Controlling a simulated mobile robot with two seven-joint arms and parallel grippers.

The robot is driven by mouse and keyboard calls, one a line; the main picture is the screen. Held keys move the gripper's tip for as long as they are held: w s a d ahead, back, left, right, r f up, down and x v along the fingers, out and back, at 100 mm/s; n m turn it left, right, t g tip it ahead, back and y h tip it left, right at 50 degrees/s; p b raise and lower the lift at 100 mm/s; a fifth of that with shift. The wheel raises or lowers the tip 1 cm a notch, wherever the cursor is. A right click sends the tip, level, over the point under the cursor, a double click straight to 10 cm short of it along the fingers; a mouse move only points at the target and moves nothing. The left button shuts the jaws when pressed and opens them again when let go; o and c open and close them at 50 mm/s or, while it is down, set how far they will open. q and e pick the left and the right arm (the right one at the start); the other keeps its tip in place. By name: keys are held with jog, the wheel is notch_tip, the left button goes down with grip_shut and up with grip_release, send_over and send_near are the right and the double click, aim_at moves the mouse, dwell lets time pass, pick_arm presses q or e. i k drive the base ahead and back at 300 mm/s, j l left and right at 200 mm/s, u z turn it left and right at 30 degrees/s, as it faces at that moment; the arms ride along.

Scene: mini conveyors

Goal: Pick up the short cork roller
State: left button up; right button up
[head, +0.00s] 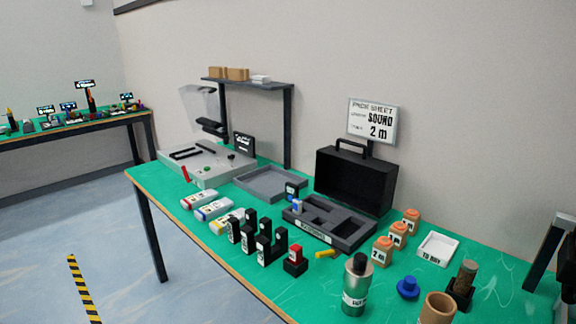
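A brown, speckled, cork-like cylinder (468,272) stands upright in a small black holder (459,300) at the lower right of the head view. A wider tan cylinder (437,309) stands near the front edge of the table, to its left, and is close to the bottom of the picture. I cannot tell for certain from this view which of the two is the short cork roller. Neither of my grippers shows in the head view, and nothing is seen touching either cylinder.
Several orange labelled bottles, a grey compartment tray (345,232) and a black case (354,180) are farther back. A dark frame (546,252) stands at right.

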aim_at(467, 271)
jog(key=z, duration=1.35)
